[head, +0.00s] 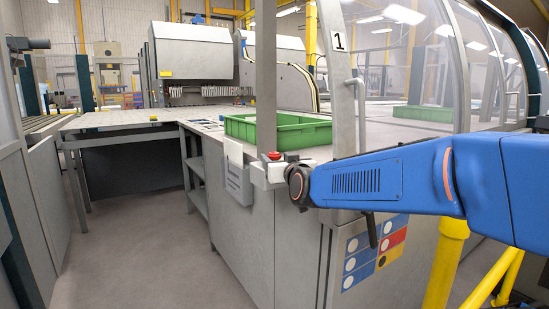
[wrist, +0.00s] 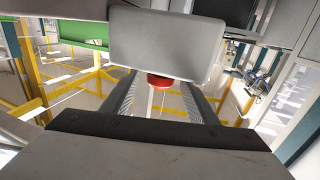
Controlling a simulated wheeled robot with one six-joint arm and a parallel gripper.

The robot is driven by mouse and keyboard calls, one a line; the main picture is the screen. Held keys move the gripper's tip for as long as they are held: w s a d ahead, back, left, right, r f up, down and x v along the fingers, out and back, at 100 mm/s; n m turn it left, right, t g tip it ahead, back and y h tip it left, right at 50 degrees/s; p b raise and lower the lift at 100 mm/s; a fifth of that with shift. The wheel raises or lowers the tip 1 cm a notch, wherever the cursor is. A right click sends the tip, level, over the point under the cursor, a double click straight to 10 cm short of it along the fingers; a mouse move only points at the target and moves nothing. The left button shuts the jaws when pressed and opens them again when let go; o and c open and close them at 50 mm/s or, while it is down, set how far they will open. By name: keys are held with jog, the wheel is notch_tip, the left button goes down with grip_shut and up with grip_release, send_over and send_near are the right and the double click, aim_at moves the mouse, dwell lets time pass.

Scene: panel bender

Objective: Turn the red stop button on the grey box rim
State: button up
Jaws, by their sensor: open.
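The red stop button (head: 273,155) sits on the small grey box (head: 261,175) at the corner of the worktop, below the upright post. In the wrist view the red button (wrist: 160,81) shows at the lower edge of a pale grey box face (wrist: 166,45). My gripper (wrist: 162,92) is open and empty, one finger to each side of the button in that picture. I cannot tell whether the fingertips reach around it. In the head view my dark wrist is just right of the box, and the fingers are hard to make out.
A green crate (head: 278,130) stands on the worktop just behind the box. A grey post (head: 266,80) rises beside the button, and a numbered post (head: 340,80) stands to the right. A long table (head: 120,131) extends back left. The floor (head: 130,235) at left is clear.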

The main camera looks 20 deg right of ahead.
jog(key=shift+w+a, duration=0.1)
jog(key=shift+w, duration=1.3)
jog(key=shift+c, duration=0.5)
jog(key=c, duration=1)
jog(key=shift+o, duration=0.2)
jog(key=shift+a+m+g+h, duration=0.15)
jog(key=shift+m+h, duration=0.75)
jog(key=shift+h, duration=0.45)
jog(key=shift+m+g+h, duration=0.15)
jog(key=shift+m+h, duration=0.75)
jog(key=shift+h, duration=0.45)
jog(key=shift+m+g+h, duration=0.4)
jog(key=shift+m+h, duration=0.3)
jog(key=shift+h, duration=0.5)
jog(key=shift+m+g+h, duration=1.1)
jog(key=shift+m+h, duration=0.4)
jog(key=shift+h, duration=0.8)
